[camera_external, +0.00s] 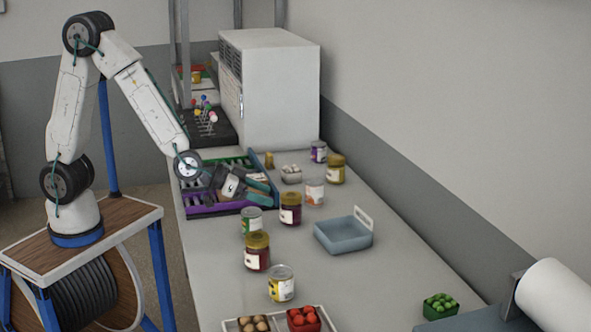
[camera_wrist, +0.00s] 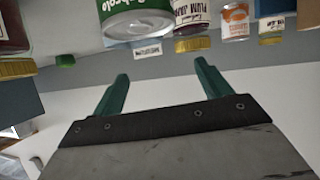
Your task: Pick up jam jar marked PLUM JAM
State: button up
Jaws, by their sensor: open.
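The jar marked PLUM JAM (camera_wrist: 190,14) shows upside down in the wrist view, dark with a white label and a gold lid, just beyond the right fingertip. By its neighbours, it matches the dark gold-lidded jar (camera_external: 290,210) in the middle of the counter in the external view. My gripper (camera_external: 265,193) is low over the front edge of the purple and green rack, left of that jar and apart from it. In the wrist view my gripper (camera_wrist: 161,72) has its two green fingers spread, with nothing between them.
An orange-labelled can (camera_external: 314,192) stands close behind. A blue tray (camera_external: 338,242) lies to the right. The rack (camera_external: 196,210) lies under my gripper.

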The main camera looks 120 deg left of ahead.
aim_at(289, 196)
jog(key=a+y, duration=0.1)
jog(key=a+f+y, duration=0.1)
jog(key=a, duration=0.1)
jog(key=a+f+n, duration=0.1)
jog(key=a, duration=0.1)
jog(key=shift+s+a+f+y, duration=0.1)
jog(key=shift+s+a+y, duration=0.1)
jog(key=shift+y, duration=0.2)
jog(key=shift+w+a, duration=0.15)
jog(key=shift+a, duration=0.1)
jog(key=x, duration=0.7)
jog(key=shift+w, duration=0.15)
jog(key=shift+d, duration=0.1)
jog(key=shift+c, duration=0.4)
